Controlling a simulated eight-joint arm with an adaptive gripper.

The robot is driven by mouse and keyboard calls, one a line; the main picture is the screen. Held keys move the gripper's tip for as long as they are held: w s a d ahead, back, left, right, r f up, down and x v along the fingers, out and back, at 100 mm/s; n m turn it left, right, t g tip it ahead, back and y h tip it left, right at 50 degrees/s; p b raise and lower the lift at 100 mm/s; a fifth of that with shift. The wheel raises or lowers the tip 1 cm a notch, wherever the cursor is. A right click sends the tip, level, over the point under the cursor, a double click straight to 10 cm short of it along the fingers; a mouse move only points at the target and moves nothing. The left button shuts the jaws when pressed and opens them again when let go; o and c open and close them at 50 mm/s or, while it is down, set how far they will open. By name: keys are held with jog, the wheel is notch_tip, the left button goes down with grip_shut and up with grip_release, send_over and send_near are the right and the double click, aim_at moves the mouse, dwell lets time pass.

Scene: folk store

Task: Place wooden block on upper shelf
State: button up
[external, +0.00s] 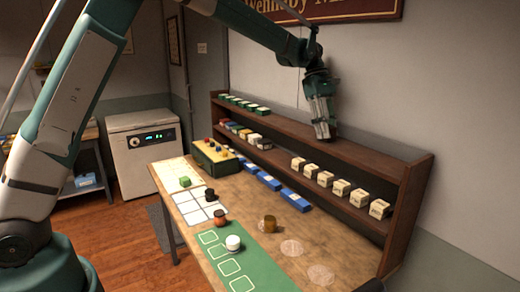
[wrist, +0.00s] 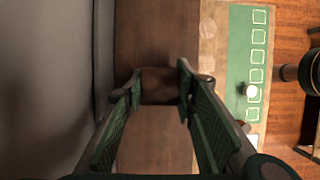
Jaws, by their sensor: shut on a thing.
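My gripper (external: 322,122) is over the middle of the upper shelf (external: 365,152) of the brown rack, fingers pointing down. The wrist view also shows my gripper (wrist: 160,92), its two green-padded fingers shut on a brown wooden block (wrist: 160,80). The block (external: 323,131) is small and partly hidden by the fingers in the external view. It is at or just above the shelf; I cannot tell whether it touches. The upper shelf (wrist: 155,30) runs beneath the gripper in the wrist view.
Green-and-white boxes (external: 243,104) stand at the upper shelf's left end; its right part is bare. Cream boxes (external: 342,188) line the lower shelf. The table below holds a brown cylinder (external: 270,223), a white piece (external: 233,242) and a green mat (external: 262,268). The wall is close behind.

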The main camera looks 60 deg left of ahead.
jog(key=o, duration=0.9)
jog(key=v, duration=1.2)
jog(key=shift+r+b, duration=0.15)
jog(key=shift+b, duration=0.25)
jog(key=shift+d, duration=0.15)
